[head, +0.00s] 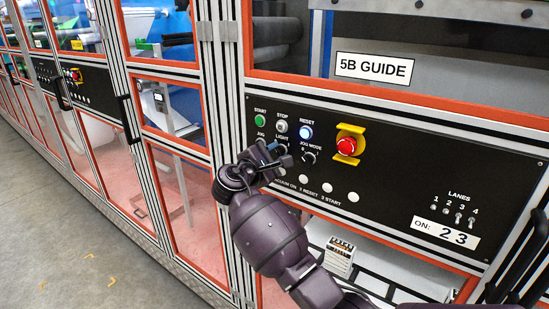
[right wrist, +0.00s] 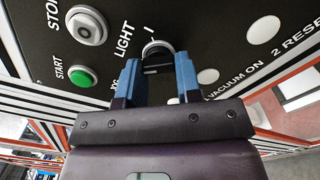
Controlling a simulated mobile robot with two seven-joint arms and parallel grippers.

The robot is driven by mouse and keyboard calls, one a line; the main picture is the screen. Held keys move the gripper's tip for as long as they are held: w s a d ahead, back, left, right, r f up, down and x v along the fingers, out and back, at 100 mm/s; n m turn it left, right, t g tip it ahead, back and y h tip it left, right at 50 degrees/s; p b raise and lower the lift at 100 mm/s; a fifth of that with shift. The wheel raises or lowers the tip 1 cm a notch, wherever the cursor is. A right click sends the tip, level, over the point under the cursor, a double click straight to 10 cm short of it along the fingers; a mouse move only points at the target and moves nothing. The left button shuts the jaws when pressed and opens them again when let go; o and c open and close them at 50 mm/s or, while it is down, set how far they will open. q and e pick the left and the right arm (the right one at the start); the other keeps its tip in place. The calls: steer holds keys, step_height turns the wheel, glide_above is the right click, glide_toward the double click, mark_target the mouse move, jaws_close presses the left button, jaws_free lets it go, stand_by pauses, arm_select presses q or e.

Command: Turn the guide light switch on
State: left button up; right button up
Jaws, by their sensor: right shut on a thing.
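The light switch (head: 281,147) is a small black rotary knob under the LIGHT label on the 5B GUIDE panel (head: 400,165). In the right wrist view the knob (right wrist: 157,56) has a pale rim and a position mark beside it. My right gripper (head: 273,156) is at the panel, and its blue fingers (right wrist: 160,80) stand on either side of the knob, shut on it. The fingers partly cover the knob in the head view, so its exact setting is hard to read. My left gripper is not in view.
Near the knob are the green START button (head: 260,120), grey STOP button (head: 281,126), lit RESET button (head: 306,132) and JOG MODE knob (head: 309,157). A red emergency stop (head: 347,145) with a yellow guard protrudes to the right. Lane toggles (head: 458,218) are further right.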

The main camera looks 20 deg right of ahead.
steer(key=m+b, duration=0.2)
steer(key=m, duration=0.1)
steer(key=shift+f+b, duration=0.15)
steer(key=shift+b, duration=0.15)
steer(key=m+b, duration=0.2)
steer(key=m, duration=0.2)
steer(key=m+b, duration=0.3)
steer(key=m, duration=0.2)
steer(key=shift+b, duration=0.4)
steer(key=m+b, duration=0.1)
steer(key=m, duration=0.1)
steer(key=m+b, duration=0.1)
steer(key=m, duration=0.1)
steer(key=shift+r, duration=0.3)
steer(key=shift+r+m, duration=0.1)
steer(key=shift+m, duration=0.3)
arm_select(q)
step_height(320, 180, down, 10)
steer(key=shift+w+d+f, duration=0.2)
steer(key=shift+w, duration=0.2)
